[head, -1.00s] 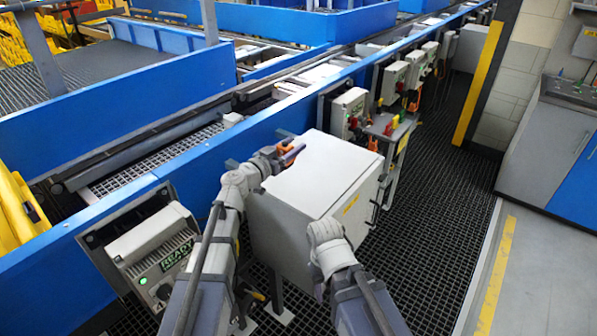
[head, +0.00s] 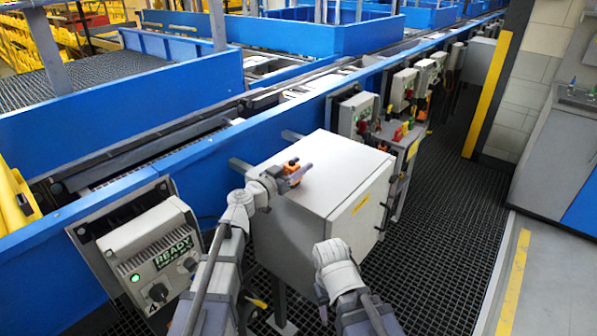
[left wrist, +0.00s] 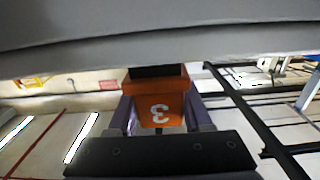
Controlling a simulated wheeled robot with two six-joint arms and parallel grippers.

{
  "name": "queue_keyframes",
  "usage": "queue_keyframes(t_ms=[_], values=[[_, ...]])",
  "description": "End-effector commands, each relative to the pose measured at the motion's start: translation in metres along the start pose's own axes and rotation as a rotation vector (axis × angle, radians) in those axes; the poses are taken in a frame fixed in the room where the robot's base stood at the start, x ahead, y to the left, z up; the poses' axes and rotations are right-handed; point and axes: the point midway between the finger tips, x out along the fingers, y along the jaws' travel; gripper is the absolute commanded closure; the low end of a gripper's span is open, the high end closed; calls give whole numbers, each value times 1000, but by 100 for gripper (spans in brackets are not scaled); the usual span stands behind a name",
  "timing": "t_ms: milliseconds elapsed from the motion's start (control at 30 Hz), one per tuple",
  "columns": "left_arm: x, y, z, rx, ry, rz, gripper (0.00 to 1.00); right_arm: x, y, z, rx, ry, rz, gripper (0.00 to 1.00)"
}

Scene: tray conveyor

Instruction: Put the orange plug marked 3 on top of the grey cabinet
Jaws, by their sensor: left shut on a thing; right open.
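The grey cabinet (head: 340,165) stands in the middle of the head view, its flat top bare apart from my left gripper at its left side. My left gripper (head: 298,173) is shut on the orange plug (head: 291,166). In the left wrist view the plug (left wrist: 160,108) shows its white 3, upside down, between the purple fingers. A grey surface fills the top of that view, close to the plug's dark end; I cannot tell if they touch. My right gripper (head: 321,298) is low in front of the cabinet, mostly hidden by its own wrist, and holds nothing visible.
A control box marked READY and 4 (head: 150,255) is on the blue conveyor side (head: 100,225) at the left. More switch boxes (head: 357,115) line the conveyor behind the cabinet. Dark grating (head: 440,225) covers the floor to the right. Most of the cabinet top is free.

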Motion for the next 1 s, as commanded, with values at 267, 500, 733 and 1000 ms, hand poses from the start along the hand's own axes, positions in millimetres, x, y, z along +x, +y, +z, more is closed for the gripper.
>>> queue_keyframes(t_ms=[267, 500, 733, 1000], values=[[0, 0, 2, 0, 0, 0, 100, 2, 0, 0, 0, 0, 0, 50], [0, 0, 1, 0, 0, 0, 28, 1, 0, 0, 0, 0, 0, 50], [0, 0, 1, 0, 0, 0, 20, 1, 0, 0, 0, 0, 0, 50], [-16, 1, -2, 0, 0, -1, 20, -2, 0, 0, 0, 0, 0, 50]])
